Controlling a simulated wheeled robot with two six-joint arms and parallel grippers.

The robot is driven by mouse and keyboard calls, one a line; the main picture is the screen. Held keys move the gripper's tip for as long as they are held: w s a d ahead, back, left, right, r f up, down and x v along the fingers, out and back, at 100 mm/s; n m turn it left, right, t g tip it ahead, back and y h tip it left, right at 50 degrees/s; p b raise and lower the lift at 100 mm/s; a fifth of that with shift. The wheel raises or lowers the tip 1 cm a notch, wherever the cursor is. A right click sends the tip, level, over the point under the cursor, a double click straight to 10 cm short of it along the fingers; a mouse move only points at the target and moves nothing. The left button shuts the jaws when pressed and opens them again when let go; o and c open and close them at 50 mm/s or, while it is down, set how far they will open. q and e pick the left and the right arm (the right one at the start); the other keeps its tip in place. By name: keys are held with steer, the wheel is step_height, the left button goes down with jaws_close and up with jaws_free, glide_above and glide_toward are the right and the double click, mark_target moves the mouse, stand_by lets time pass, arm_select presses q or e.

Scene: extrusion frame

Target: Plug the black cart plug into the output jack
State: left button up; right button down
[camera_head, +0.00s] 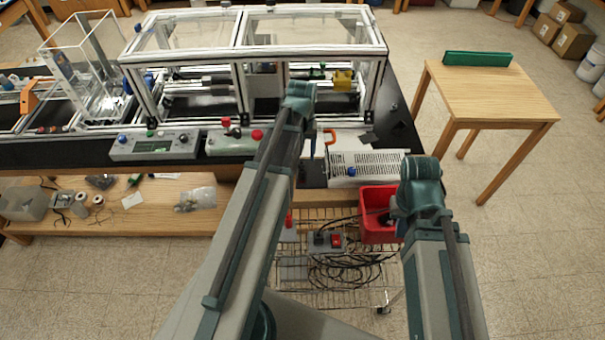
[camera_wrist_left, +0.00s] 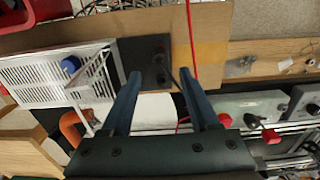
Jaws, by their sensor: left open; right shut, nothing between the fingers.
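My left gripper (camera_wrist_left: 160,74) is open in the left wrist view, with nothing visible held between its fingers. Its fingertips point at a dark panel (camera_wrist_left: 148,54) beside a white vented unit (camera_wrist_left: 45,78). Small dark fittings show on the panel, but I cannot tell which is the output jack. In the head view my left arm hides most of that gripper and part of the dark panel (camera_head: 312,174). My right gripper (camera_head: 392,216) is shut and empty by the red bin, partly hidden by its wrist. I cannot make out the black cart plug for certain.
A wire cart (camera_head: 292,270) below the bench edge carries a grey switch box (camera_head: 327,243), coiled black cables (camera_head: 350,270) and a red bin (camera_head: 367,232). A red cable (camera_wrist_left: 191,35) passes near my left fingers. A framed enclosure (camera_head: 245,52) stands behind.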

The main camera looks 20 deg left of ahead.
mark_target(302, 170)
arm_select(q)
step_height(302, 170, down, 9)
steer(key=b, duration=0.8)
steer(key=shift+b, duration=0.35)
steer(key=shift+r, duration=0.1)
jaws_close()
stand_by(0.4)
steer(key=shift+r, duration=0.1)
stand_by(1.2)
steer(key=shift+r+p, duration=2.95)
steer(key=shift+p, duration=0.15)
